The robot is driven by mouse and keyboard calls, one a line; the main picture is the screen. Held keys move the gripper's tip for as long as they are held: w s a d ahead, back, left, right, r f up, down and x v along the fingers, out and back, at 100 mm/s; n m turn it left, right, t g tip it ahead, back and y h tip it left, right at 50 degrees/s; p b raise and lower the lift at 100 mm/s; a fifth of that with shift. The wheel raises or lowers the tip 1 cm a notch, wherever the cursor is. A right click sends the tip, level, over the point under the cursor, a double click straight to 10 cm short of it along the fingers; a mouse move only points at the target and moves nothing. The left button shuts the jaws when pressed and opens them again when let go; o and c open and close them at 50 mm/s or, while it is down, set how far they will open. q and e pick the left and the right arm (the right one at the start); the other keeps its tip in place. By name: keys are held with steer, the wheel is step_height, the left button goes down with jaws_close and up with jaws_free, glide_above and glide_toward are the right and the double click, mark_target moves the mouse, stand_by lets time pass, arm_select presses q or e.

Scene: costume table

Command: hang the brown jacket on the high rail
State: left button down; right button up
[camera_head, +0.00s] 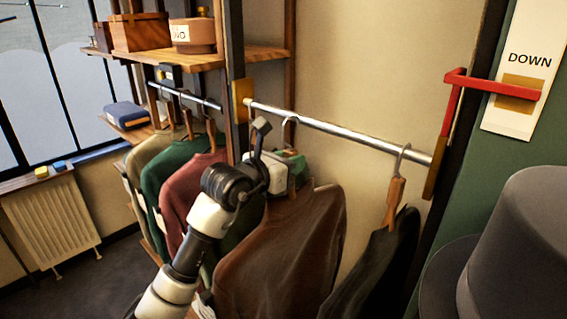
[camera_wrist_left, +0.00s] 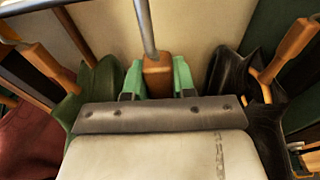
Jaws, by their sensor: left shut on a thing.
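The brown jacket (camera_head: 290,250) hangs from a wooden hanger with a metal hook (camera_head: 291,132). My left gripper (camera_head: 290,165) is shut on the hanger's wooden neck. In the left wrist view the green fingertips sit either side of the neck (camera_wrist_left: 158,76), and the hook's stem (camera_wrist_left: 147,28) rises out of the picture. A silver rail (camera_head: 350,134) runs across the right bay. The hook's top is close to this rail near its left end; I cannot tell whether it is over or just beside it. My right gripper is out of view.
A dark garment (camera_head: 378,262) hangs at the rail's right end. Green and red garments (camera_head: 190,185) hang on a shorter rail (camera_head: 185,95) at left. A dark post (camera_head: 234,70) divides them. A red lever (camera_head: 490,83) and grey top hat (camera_head: 520,240) are at right.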

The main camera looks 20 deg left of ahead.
arm_select(q)
steer(key=x, duration=0.5)
steer(key=r+x, duration=0.1)
steer(key=x, duration=0.2)
steer(key=shift+w+d+f, duration=0.1)
steer(key=shift+w, duration=0.2)
steer(key=shift+f+b, duration=0.35)
steer(key=shift+f, duration=0.25)
